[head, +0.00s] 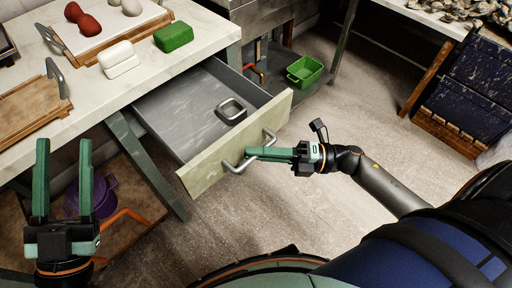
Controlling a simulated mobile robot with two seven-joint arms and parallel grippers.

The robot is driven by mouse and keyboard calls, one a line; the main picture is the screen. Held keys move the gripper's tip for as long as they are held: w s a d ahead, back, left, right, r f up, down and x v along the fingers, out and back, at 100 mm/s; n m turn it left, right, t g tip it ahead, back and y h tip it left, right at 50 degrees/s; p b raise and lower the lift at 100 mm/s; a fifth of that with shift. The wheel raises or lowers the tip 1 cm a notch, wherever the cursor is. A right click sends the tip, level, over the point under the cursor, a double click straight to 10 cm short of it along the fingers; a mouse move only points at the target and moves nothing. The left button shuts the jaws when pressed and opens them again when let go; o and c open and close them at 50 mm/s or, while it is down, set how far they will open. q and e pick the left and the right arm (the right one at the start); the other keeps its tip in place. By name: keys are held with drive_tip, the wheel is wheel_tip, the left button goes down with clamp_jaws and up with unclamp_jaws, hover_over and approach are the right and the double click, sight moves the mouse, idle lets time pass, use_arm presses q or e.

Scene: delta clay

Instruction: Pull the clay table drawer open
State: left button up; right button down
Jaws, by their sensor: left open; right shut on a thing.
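The clay table (206,29) has a pale top and green legs. Its drawer (187,116) stands well out from under the top, with a pale green front (212,157) and a metal bar handle (269,138). My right gripper (252,153) is shut on the handle, its fingers reaching in from the right. A small grey square dish (231,110) lies inside the drawer. My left gripper (64,182) is open and empty, fingers pointing up, at the lower left in front of the table.
A green block (173,37), a white block (119,60), red lumps (88,24) and wooden trays are on the tabletop. A purple pot (99,195) is on the low shelf. A green bin (304,71) and a wooden rack (444,125) stand beyond.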

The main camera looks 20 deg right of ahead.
idle(0.3)
drive_tip(key=c, duration=0.9)
unclamp_jaws()
use_arm(q)
drive_tip(key=shift+w+a+f+n+y, duration=0.1)
drive_tip(key=shift+w+f+n+y, duration=0.25)
drive_tip(key=shift+f, duration=0.2)
drive_tip(key=shift+w+f+n+y, duration=0.2)
drive_tip(key=shift+f+n+y, duration=0.05)
drive_tip(key=shift+f+y, duration=0.25)
use_arm(e)
drive_tip(key=v, duration=1.2)
drive_tip(key=shift+s+d, duration=0.25)
drive_tip(key=shift+d, duration=0.05)
use_arm(q)
drive_tip(key=shift+g+h, duration=0.25)
drive_tip(key=shift+g, duration=0.05)
